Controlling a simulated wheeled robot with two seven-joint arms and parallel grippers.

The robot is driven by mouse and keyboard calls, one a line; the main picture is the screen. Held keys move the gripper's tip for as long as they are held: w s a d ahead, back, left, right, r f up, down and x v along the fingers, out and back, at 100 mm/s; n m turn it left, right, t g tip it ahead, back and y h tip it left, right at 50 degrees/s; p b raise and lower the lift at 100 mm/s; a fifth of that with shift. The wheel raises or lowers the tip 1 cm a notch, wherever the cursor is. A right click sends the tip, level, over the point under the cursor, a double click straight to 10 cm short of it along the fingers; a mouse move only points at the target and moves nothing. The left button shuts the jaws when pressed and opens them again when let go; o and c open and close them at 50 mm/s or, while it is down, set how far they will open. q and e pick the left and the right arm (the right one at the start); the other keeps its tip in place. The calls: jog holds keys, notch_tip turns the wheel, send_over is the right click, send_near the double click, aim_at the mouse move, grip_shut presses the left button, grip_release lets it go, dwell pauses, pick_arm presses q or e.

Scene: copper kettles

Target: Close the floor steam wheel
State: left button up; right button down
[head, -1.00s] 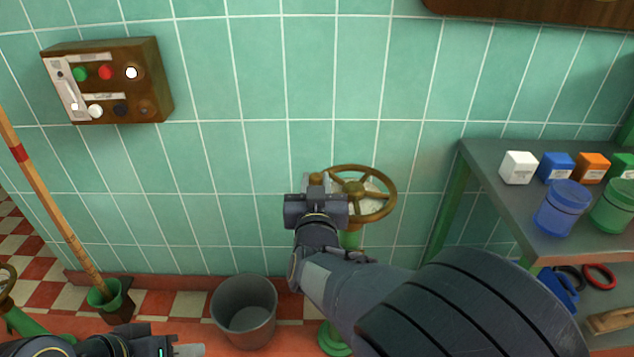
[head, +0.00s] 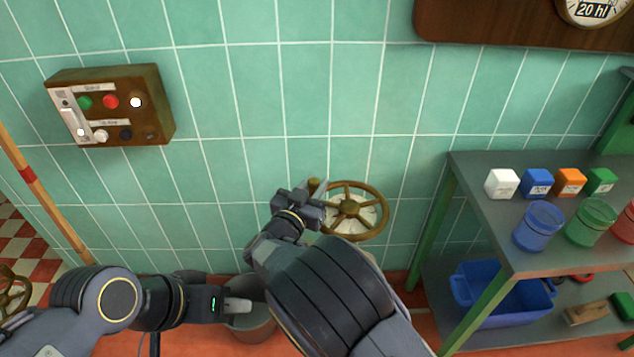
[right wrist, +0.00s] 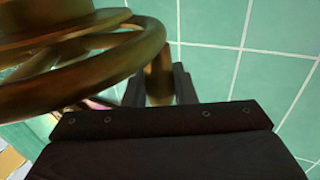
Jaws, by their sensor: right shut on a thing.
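The brass wheel (head: 351,207) is in the middle of the head view, in front of the tiled wall. My right gripper (head: 316,192) is at its left rim, shut on the wheel's upright handle knob. The right wrist view shows the handle (right wrist: 160,78) between the two dark fingers, with the brass rim (right wrist: 70,95) curving in from the left. The wheel's stand is mostly hidden behind my right arm. My left gripper (head: 238,306) is low in the head view, away from the wheel and over the bucket; its jaw opening is unclear.
A grey bucket (head: 252,324) stands on the floor, partly covered by my arms. A metal shelf (head: 482,215) with jars and boxes is at the right. A button box (head: 112,105) hangs at the left. Another wheel (head: 12,292) shows at the left edge.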

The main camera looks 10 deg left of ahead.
jog(key=shift+w+d+r+h, duration=0.15)
jog(key=shift+w+h, duration=0.15)
jog(key=shift+w, duration=0.3)
jog(key=shift+w+d+p, duration=0.1)
jog(key=shift+w+p, duration=0.3)
jog(key=shift+w, duration=0.25)
jog(key=c, duration=1.2)
grip_release()
jog(key=shift+c, duration=0.2)
